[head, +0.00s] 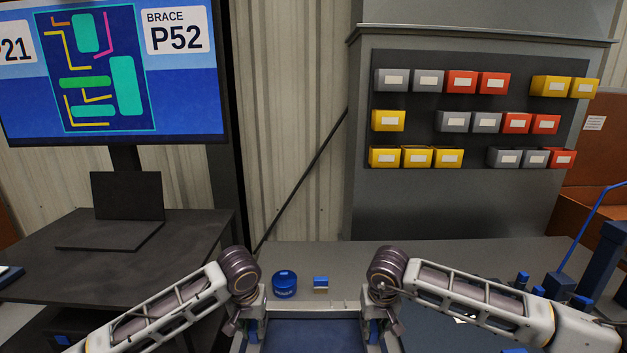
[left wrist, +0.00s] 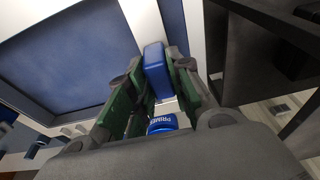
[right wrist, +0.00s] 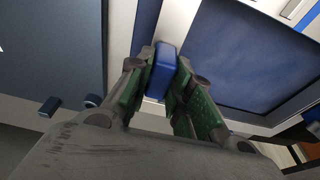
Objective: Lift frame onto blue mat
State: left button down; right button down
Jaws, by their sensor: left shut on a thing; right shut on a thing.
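A pale grey rectangular frame (head: 318,306) is low in the middle of the head view; its near part is cut off. It also shows in the left wrist view (left wrist: 142,20) and the right wrist view (right wrist: 178,22). A flat dark blue surface (head: 312,336) shows inside it; I cannot tell the height between them. My left gripper (head: 254,330) is shut on the frame's left blue grip (left wrist: 156,72). My right gripper (head: 376,332) is shut on its right blue grip (right wrist: 162,70).
A blue primer tin (head: 285,285) and a small blue-topped block (head: 320,283) stand just behind the frame on the grey bench (head: 345,262). Blue tools and fixtures (head: 556,286) crowd the right. A dark table (head: 150,235) with a screen (head: 110,70) stands at left.

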pick_arm(q)
jog(key=shift+f, duration=0.2)
pick_arm(e)
jog(key=shift+f, duration=0.2)
jog(key=c, duration=1.2)
grip_release()
jog(key=shift+o, duration=0.2)
jog(key=shift+f, duration=0.1)
pick_arm(q)
jog(key=c, duration=1.2)
grip_release()
jog(key=shift+o, duration=0.2)
jog(key=shift+f, duration=0.1)
jog(key=shift+r, duration=0.2)
pick_arm(e)
jog(key=shift+r, duration=0.2)
pick_arm(q)
jog(key=shift+r, duration=3.4)
pick_arm(e)
jog(key=shift+r, duration=3.4)
